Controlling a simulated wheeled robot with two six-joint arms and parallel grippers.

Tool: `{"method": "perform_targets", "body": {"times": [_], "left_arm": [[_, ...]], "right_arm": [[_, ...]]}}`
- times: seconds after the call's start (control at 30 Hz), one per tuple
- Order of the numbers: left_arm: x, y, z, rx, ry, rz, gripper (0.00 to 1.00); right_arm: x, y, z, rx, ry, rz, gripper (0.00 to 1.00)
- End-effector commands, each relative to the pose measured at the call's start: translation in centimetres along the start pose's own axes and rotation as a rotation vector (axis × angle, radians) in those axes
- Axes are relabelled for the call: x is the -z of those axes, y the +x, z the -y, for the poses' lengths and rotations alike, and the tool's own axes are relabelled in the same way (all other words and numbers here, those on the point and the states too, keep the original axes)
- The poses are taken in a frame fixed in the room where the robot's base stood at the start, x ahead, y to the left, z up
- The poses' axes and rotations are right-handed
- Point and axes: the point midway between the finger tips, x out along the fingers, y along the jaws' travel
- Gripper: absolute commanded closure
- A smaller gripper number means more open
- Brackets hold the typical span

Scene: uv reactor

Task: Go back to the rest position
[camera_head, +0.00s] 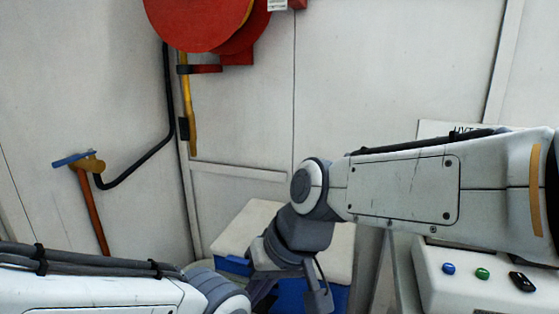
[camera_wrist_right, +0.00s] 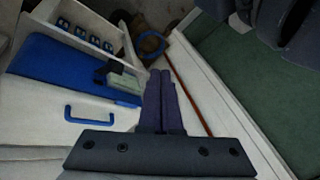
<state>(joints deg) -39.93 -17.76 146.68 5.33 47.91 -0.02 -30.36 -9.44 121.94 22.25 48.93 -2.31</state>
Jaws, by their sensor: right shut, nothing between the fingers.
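My right arm reaches in from the right in the head view, with its wrist (camera_head: 300,228) bent downward in front of a white-and-blue box. In the right wrist view my right gripper (camera_wrist_right: 162,76) is shut and empty, its two dark fingers side by side. In the head view its fingers are mostly hidden low in the picture. My left arm (camera_head: 90,290) lies along the lower left edge. Its gripper is outside the picture.
The box has a white lid (camera_head: 245,228); a blue handle (camera_wrist_right: 88,114) shows in the right wrist view. A control box (camera_head: 455,290) with blue and green buttons stands at right. A red hose reel (camera_head: 200,22) and an orange pole (camera_head: 90,210) are at the wall.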

Motion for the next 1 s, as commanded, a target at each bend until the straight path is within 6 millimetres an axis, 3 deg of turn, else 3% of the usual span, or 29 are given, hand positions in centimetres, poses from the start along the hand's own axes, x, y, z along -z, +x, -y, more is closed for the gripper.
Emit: {"method": "perform_targets", "body": {"times": [0.03, 0.1, 0.37, 0.4, 0.67, 0.9, 1.0], "left_arm": [[0.0, 0.0, 0.0, 0.0, 0.0, 0.0, 0.5], [0.0, 0.0, 0.0, 0.0, 0.0, 0.0, 0.5], [0.0, 0.0, 0.0, 0.0, 0.0, 0.0, 0.5], [0.1, -1.8, -0.1, 0.0, 0.0, 0.001, 0.5], [0.5, -8.2, -0.6, 0.0, 0.0, 0.0, 0.5], [0.8, -15.8, -1.1, 0.0, 0.0, 0.0, 0.5], [1.0, -17.9, -1.3, 0.0, 0.0, 0.0, 0.5]], "right_arm": [[-3.1, 1.0, -0.7, -0.036, -0.041, 0.054, 1.0], [-6.5, 2.0, -1.9, -0.084, -0.091, 0.116, 1.0], [-17.2, 3.9, -6.9, -0.233, -0.276, 0.308, 1.0], [-16.4, 2.2, -6.2, -0.233, -0.274, 0.303, 1.0], [-14.4, -3.5, -4.0, -0.23, -0.267, 0.301, 1.0], [-12.2, -10.3, -1.4, -0.229, -0.266, 0.301, 1.0], [-11.6, -12.3, -0.6, -0.229, -0.266, 0.301, 1.0]]}}
